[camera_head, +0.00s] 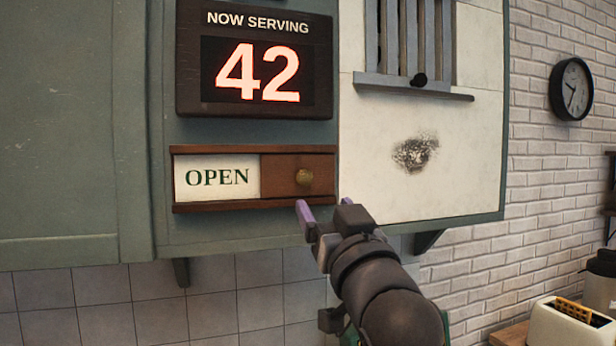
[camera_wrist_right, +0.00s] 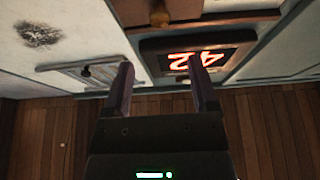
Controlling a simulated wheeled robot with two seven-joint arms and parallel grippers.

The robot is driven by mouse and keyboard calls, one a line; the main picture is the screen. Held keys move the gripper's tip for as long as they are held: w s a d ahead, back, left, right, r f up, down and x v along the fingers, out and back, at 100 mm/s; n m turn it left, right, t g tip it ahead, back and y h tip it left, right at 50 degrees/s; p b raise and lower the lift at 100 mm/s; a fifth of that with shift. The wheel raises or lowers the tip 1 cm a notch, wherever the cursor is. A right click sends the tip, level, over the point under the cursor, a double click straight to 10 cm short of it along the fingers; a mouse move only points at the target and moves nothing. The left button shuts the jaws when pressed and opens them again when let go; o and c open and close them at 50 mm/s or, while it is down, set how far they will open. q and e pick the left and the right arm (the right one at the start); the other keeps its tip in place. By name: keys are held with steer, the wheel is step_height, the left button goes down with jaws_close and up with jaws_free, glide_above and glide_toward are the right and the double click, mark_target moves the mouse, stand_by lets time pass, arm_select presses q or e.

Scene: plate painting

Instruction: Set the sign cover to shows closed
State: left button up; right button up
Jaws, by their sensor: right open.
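The sign is a wooden frame (camera_head: 200,208) showing the word OPEN (camera_head: 217,177) on its left half. The brown sliding cover (camera_head: 279,178) with a round brass knob (camera_head: 304,177) sits over its right half. The knob also shows at the top of the right wrist view (camera_wrist_right: 159,16). My right gripper (camera_head: 325,211) is just below and right of the knob, apart from it as far as I can see. Its fingers are open and empty in the right wrist view (camera_wrist_right: 163,88). My left gripper is in neither view.
A NOW SERVING display (camera_head: 255,60) reading 42 hangs above the sign. A barred shutter with a ledge (camera_head: 415,88) and a dark smudge (camera_head: 415,152) are on the white panel to the right. A toaster (camera_head: 570,325) stands at lower right.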

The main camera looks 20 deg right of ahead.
mark_target(305, 178)
steer(key=p+x, duration=0.2)
steer(key=x, duration=0.5)
steer(key=shift+w+r+p, duration=0.2)
steer(key=shift+w+p, duration=0.2)
steer(key=shift+w, duration=0.5)
steer(key=shift+a, duration=0.1)
jaws_close()
